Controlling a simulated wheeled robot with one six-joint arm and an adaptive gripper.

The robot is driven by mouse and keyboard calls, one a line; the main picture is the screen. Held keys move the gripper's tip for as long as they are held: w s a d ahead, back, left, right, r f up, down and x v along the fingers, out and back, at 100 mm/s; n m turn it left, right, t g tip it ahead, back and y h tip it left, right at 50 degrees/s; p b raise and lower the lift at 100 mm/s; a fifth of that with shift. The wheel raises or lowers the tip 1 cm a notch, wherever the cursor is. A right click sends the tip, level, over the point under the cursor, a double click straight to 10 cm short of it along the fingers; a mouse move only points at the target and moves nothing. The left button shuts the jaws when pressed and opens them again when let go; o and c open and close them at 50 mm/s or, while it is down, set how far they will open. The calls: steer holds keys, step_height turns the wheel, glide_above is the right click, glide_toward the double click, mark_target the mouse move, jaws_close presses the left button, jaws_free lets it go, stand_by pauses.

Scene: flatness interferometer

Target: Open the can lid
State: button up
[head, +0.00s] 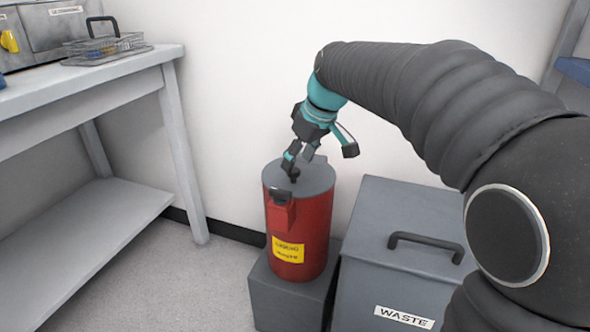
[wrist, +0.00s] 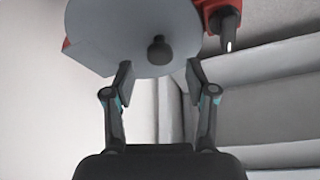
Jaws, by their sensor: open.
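The red can (head: 312,235) stands upright on a grey block, with a yellow label on its side. Its grey lid (head: 316,180) is closed on top. A dark knob stands up from the lid; in the wrist view the knob (wrist: 159,50) lies ahead of and between the fingertips. The lid (wrist: 110,35) fills the top of that view. A red bracket with a dark lever (head: 281,196) sits at the can's front rim. My gripper (wrist: 158,78) is open and empty, close to the knob; in the head view my gripper (head: 312,155) is just above the lid. Contact cannot be told.
A grey bin marked WASTE (head: 395,262) with a black handle stands right of the can. The grey block (head: 270,295) is under the can. A grey table (head: 120,75) with a lower shelf is at left, carrying a wire basket (head: 105,47). A white wall is behind.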

mark_target(294, 170)
steer(key=shift+x, duration=1.5)
jaws_close()
